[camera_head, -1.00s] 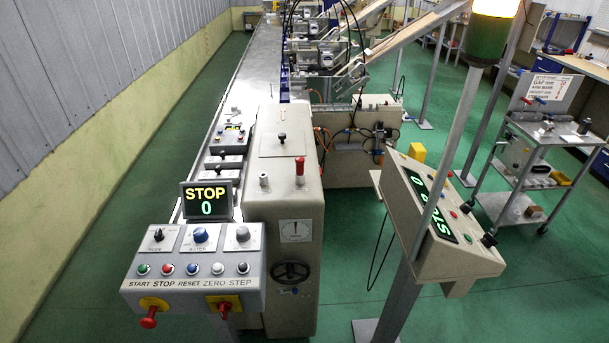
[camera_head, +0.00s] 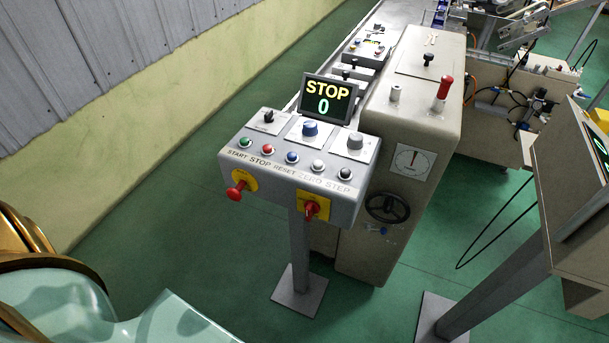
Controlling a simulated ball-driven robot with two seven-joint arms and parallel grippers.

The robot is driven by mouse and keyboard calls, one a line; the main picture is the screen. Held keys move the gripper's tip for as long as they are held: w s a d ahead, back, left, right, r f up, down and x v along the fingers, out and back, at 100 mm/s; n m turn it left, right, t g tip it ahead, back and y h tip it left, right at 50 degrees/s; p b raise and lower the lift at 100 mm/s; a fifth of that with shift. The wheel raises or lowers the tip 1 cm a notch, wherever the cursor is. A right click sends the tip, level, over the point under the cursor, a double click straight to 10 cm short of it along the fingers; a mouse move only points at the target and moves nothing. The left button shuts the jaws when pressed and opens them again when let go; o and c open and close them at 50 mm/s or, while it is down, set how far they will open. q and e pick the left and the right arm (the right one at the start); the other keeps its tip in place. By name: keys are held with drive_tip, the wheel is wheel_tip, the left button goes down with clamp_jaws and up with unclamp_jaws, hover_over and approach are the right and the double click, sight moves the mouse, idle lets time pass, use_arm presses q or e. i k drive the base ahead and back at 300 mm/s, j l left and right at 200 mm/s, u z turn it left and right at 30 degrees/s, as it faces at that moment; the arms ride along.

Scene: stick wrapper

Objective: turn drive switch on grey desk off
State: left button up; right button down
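The grey desk (camera_head: 283,178) is a sloped control box on a post, near the middle of the view. On its front face are two red controls on yellow plates. The left one is a red knob (camera_head: 236,192) that sticks out. The right one is a red rotary handle (camera_head: 312,209), which looks like a drive switch; its label and exact setting are too small to read. A row of buttons and three top knobs, one blue (camera_head: 310,129), sit above. The display (camera_head: 327,100) reads STOP and 0. Neither gripper is in view.
The beige machine cabinet (camera_head: 405,130) with a black handwheel (camera_head: 388,208) stands right behind the desk. A second beige panel (camera_head: 570,190) on a post is at the right. Green floor (camera_head: 200,240) is clear in front and left, up to the wall (camera_head: 100,170).

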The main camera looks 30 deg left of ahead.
sight(311, 207)
drive_tip(key=u, duration=0.85)
